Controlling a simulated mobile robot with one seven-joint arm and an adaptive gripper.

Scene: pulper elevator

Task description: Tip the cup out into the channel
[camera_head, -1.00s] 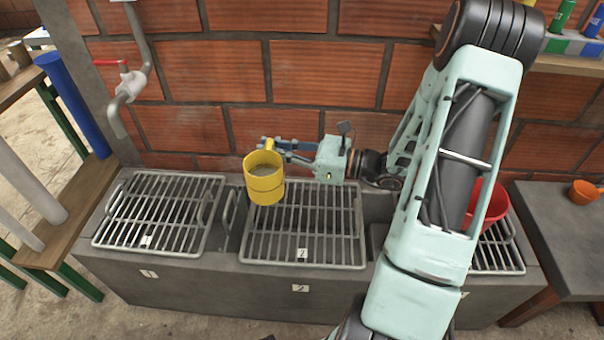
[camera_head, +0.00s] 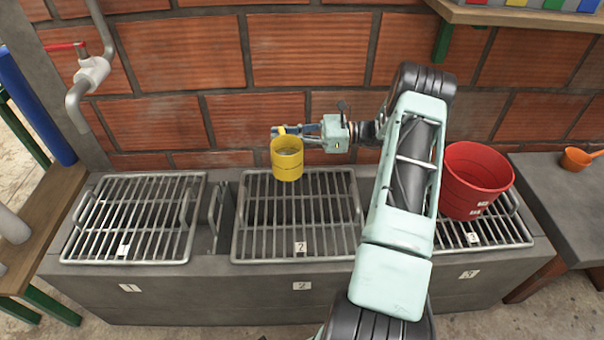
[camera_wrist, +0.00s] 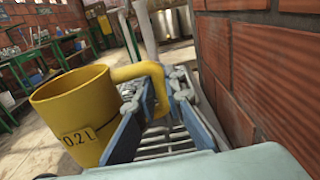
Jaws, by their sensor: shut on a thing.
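The yellow cup (camera_head: 287,168) is upright above the back left part of the middle grate, number 2 (camera_head: 298,262). The cup also shows in the wrist view (camera_wrist: 72,115), with a "0.2 L" label. My gripper (camera_head: 284,131) is shut on the cup's handle; its blue fingers (camera_wrist: 152,110) are around the handle in the wrist view. A greyish surface shows inside the cup in the head view; I cannot tell what it is. The grey concrete channel (camera_head: 215,285) runs along the brick wall under three numbered grates.
A red bucket (camera_head: 472,185) stands on grate 3 at the right. Grate 1 (camera_head: 135,218) is clear, with a tap (camera_head: 92,75) above its left side. The brick wall (camera_head: 310,50) is close behind my gripper. An orange scoop (camera_head: 576,158) lies on the right-hand table.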

